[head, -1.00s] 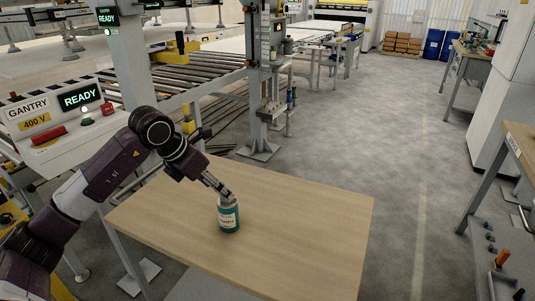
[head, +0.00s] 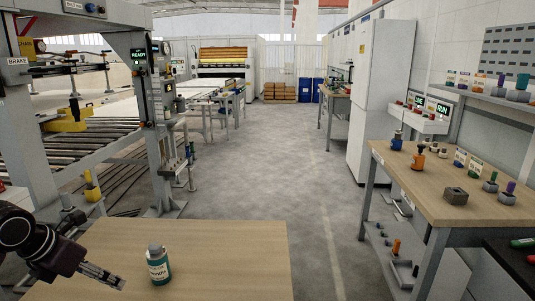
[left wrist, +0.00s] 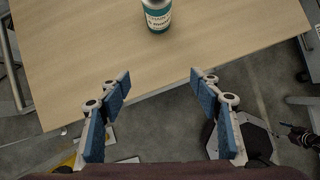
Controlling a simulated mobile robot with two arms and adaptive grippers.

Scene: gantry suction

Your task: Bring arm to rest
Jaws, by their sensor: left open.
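A teal bottle (head: 158,268) with a white label and grey cap stands upright on the wooden table (head: 220,250). My left gripper (head: 103,276) is to the left of the bottle, apart from it. In the left wrist view, the left gripper (left wrist: 160,85) is open and empty, its two blue-padded fingers spread wide. The bottle (left wrist: 157,14) shows there at the top edge, beyond the fingertips, with its upper part cut off.
A workbench (head: 450,190) with small parts stands to the right, near a tall white cabinet (head: 382,100). A roller conveyor (head: 95,140) and the gantry's upright (head: 155,120) are at the left. The grey floor aisle (head: 275,170) between them is clear.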

